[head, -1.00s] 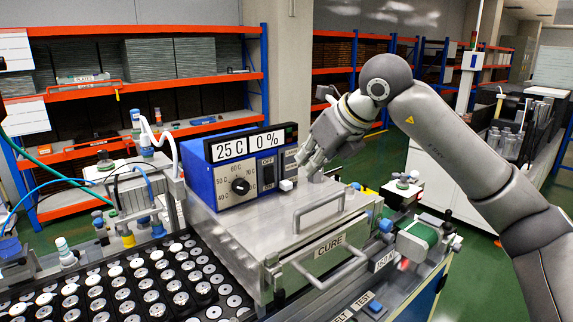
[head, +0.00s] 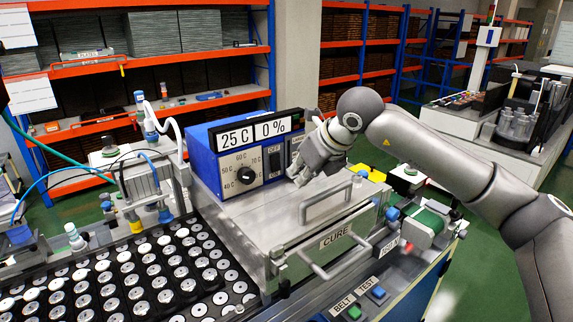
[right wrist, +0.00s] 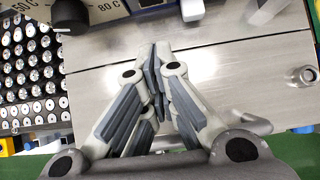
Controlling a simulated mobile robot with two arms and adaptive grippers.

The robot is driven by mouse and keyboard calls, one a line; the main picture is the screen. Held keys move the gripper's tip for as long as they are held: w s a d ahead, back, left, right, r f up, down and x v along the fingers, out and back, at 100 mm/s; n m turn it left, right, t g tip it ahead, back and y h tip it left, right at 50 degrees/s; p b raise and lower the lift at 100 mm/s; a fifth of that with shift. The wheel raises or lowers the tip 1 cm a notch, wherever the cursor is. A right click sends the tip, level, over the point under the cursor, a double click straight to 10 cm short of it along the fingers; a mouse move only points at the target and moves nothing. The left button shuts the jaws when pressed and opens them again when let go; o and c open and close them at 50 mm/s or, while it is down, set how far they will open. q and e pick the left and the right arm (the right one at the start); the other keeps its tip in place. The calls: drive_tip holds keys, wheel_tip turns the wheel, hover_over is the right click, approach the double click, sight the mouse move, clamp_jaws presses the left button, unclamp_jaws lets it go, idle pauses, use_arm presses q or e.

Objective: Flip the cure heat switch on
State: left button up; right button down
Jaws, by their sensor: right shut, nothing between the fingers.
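The blue control box (head: 212,163) stands at the back of the metal CURE unit (head: 336,236). Its display (head: 252,132) reads 25 C and 0 %. Its front has a black temperature dial (head: 246,175) and a dark switch panel (head: 274,162) with an OFF label at its top. The lever position is too small to tell. My right gripper (head: 299,181) is shut and empty, just right of the switch panel, above the lid. In the right wrist view its fingers (right wrist: 158,62) point toward the box front, where a small white block (right wrist: 192,10) shows. My left gripper is out of view.
A tray of round parts (head: 160,262) lies at the left. BELT and TEST buttons (head: 354,312) sit in front. A green belt (head: 430,220) is at the right.

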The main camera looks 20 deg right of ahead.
sight(276, 163)
drive_tip(key=shift+p+x, duration=0.35)
drive_tip(key=shift+x, duration=0.6)
drive_tip(key=w+p, duration=0.1)
drive_tip(key=w+a+p, duration=0.1)
drive_tip(key=w, duration=0.1)
drive_tip(key=shift+w+f, duration=0.15)
drive_tip(key=shift+f, duration=0.05)
drive_tip(key=shift+w+a+f, duration=0.1)
drive_tip(key=shift+w+a, duration=0.1)
drive_tip(key=shift+w, duration=0.1)
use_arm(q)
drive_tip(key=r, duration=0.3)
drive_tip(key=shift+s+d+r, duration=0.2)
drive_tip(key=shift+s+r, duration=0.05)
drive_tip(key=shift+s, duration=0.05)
